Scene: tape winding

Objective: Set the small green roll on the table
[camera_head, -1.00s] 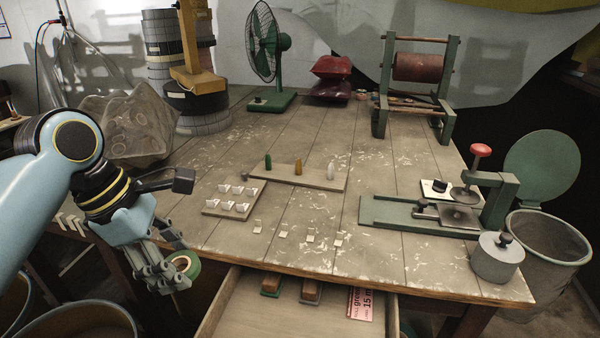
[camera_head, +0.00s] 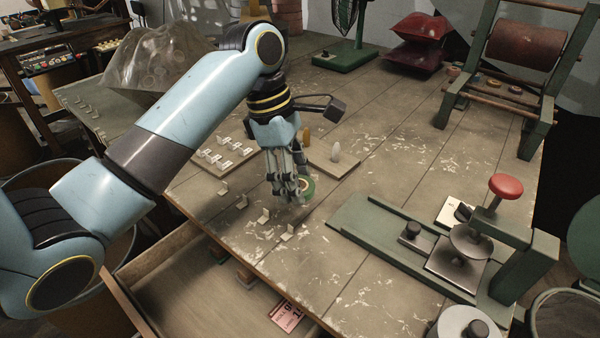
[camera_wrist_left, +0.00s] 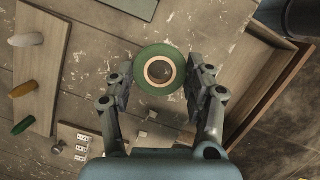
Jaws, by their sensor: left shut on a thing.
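The small green roll (camera_head: 307,187) has a pale core ring and a hole in its middle. In the wrist view the roll (camera_wrist_left: 159,70) sits between the two fingertips. My left gripper (camera_head: 301,188) is shut on it, and its fingers point down over the wooden table (camera_head: 400,140). The roll looks low over the table, but I cannot tell whether it touches the wood. Part of the roll is hidden behind the fingers in the head view. My right gripper is not in view.
Small white clips (camera_head: 264,215) stand near the front edge, by an open drawer (camera_head: 190,300). A board with upright pegs (camera_head: 336,152) is behind the gripper. A green press (camera_head: 385,236) stands to the right. Bare table lies between them.

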